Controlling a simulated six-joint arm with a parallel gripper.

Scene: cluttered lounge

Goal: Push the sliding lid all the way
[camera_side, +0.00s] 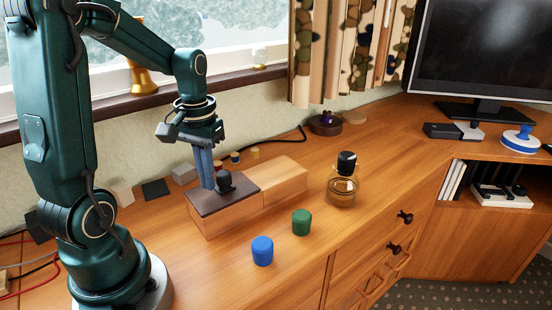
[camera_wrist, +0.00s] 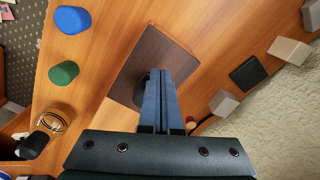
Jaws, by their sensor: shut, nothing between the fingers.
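A long wooden box (camera_side: 285,185) lies on the wooden cabinet top. Its dark brown sliding lid (camera_side: 206,200) covers the left part, and the right part shows light wood. A black knob (camera_side: 224,181) stands on the lid near its right end. My gripper (camera_side: 209,184) is shut and empty, pointing down just left of the knob, low over the lid. Whether it touches the knob I cannot tell. In the wrist view the lid (camera_wrist: 150,50) lies beyond my shut fingers (camera_wrist: 163,75), which hide most of the knob.
A blue cylinder (camera_side: 262,251) and a green cylinder (camera_side: 301,222) stand in front of the box. A glass jar with a black top (camera_side: 342,190) stands to its right. Grey blocks (camera_side: 184,173) and a dark square (camera_side: 155,189) lie behind, by the wall.

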